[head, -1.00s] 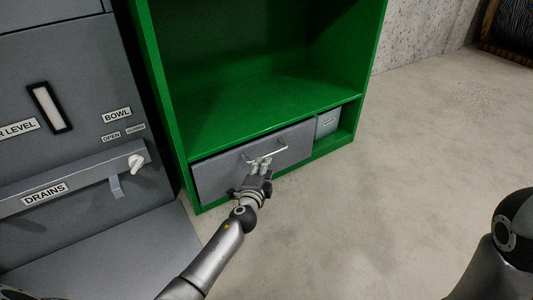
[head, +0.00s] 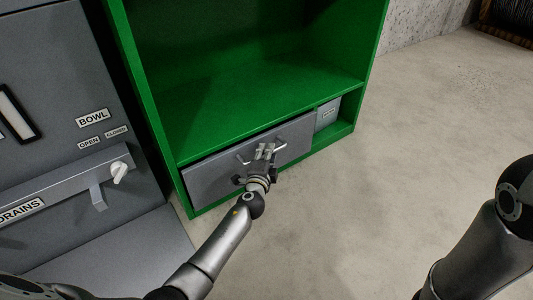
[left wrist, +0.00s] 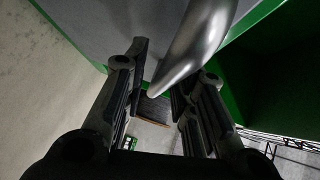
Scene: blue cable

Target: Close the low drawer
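The low drawer (head: 215,176) is the grey front at the bottom left of the green cabinet, with a pale bar handle (head: 243,158). Its front sits close to the cabinet face, with a thin dark gap along the top; I cannot tell if it is fully flush. My left gripper (head: 265,151) is in front of the drawer, its fingers over the handle and hiding its middle. In the left wrist view, the silver handle (left wrist: 197,45) reaches toward the gap between the spread fingers of my left gripper (left wrist: 160,85). Contact is unclear. My right gripper is out of view.
The green cabinet (head: 255,100) has an empty open space above the drawer. A small grey box (head: 327,114) sits in the compartment right of it. A grey machine (head: 60,90) with labels and a white knob stands left. The concrete floor (head: 390,170) at right is clear.

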